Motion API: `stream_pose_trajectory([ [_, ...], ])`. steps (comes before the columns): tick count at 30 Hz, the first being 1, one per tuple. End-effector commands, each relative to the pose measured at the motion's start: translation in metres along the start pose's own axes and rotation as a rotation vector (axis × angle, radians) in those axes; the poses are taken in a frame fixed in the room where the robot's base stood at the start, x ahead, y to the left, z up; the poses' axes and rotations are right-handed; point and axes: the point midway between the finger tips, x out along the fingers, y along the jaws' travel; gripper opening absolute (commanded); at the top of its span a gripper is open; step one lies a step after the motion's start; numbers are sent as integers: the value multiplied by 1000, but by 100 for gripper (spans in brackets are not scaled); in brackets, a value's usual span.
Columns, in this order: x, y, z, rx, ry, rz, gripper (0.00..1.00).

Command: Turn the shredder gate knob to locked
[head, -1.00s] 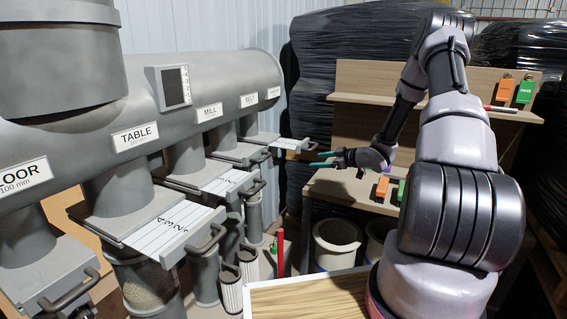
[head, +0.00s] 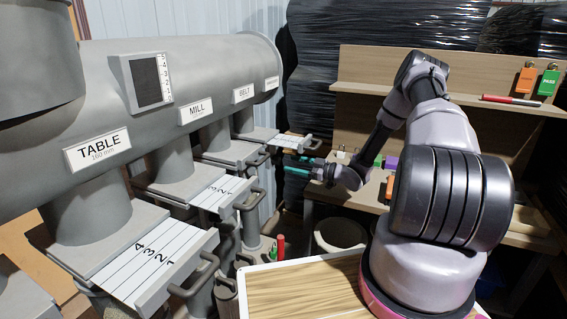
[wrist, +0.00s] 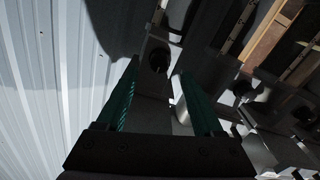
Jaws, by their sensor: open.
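Along the grey duct, the farthest slide gate (head: 290,141) is drawn out with its numbered plate showing; its small label (head: 272,81) is too small to read. I cannot make out a shredder knob or its setting in the head view. My gripper (head: 298,165) is open and empty, its teal fingers pointing left, just below and in front of that gate in the picture. In the wrist view my gripper (wrist: 159,69) has its fingers apart. A dark round part (wrist: 158,59) shows between and beyond the fingertips; I cannot tell if it is the knob.
The TABLE gate (head: 135,262), MILL gate (head: 222,190) and their handles jut out at left. A corrugated wall (wrist: 45,90) lies close on the left in the wrist view. A wooden bench (head: 365,199) with orange, green and purple items stands behind my arm.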

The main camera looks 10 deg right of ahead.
Motion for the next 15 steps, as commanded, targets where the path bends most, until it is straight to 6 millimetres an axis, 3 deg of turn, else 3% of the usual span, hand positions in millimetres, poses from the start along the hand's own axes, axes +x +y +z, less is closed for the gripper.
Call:
stream_pose_trajectory([
  [6, 34, 0, 0, -2, 0, -1, 69],
  [15, 46, 1, 0, -1, -1, 1, 69],
])
